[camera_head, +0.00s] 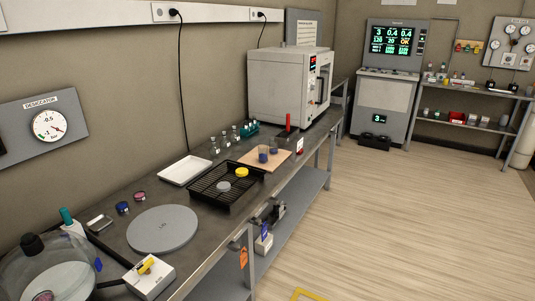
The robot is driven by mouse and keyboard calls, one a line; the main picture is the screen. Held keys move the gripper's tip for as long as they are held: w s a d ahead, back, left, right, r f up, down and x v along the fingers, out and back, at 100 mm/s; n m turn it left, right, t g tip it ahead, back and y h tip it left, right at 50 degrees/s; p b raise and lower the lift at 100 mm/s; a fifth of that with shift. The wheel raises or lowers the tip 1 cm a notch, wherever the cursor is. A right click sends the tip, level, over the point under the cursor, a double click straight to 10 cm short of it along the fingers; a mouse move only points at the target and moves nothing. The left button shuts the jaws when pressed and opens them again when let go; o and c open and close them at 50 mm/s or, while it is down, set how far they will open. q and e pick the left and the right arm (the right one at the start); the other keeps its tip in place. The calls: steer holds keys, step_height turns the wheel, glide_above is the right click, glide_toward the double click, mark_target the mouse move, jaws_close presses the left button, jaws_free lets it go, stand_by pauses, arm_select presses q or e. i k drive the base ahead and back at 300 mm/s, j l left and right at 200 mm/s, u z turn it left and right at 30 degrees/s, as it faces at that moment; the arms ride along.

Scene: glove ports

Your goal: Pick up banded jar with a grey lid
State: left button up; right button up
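A small thing with a round grey top (223,187), possibly the grey-lidded jar, sits in the black slatted tray (206,198) on the bench. Its sides are mostly hidden, and I cannot make out a band. A thing with a yellow top (242,172) sits behind it to the right in the same tray. Neither of my grippers shows in the head view.
A large grey disc (162,229) lies on the bench (118,235), with a glass dome (50,278) and a yellow-handled white box (150,277) nearer. A white tray (185,170) and small bottles stand behind. A white oven (285,87) fills the far end. The floor right is mostly clear.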

mark_target(273, 142)
steer(key=i+l+u, duration=0.1)
steer(key=u, duration=0.75)
steer(key=i+l+u, duration=0.2)
steer(key=l, duration=0.15)
steer(key=i+l+u, duration=0.25)
steer(key=l+u, duration=0.2)
steer(key=l, duration=0.3)
steer(key=i+l+u, duration=0.2)
steer(key=l, duration=0.25)
steer(key=i+l, duration=0.1)
steer(key=l, duration=0.5)
steer(key=i+l+u, duration=0.1)
steer(key=l, duration=0.45)
steer(key=i+l, duration=0.1)
steer(key=l, duration=0.5)
steer(key=i+l, duration=0.1)
steer(key=l, duration=0.45)
steer(key=u, duration=0.05)
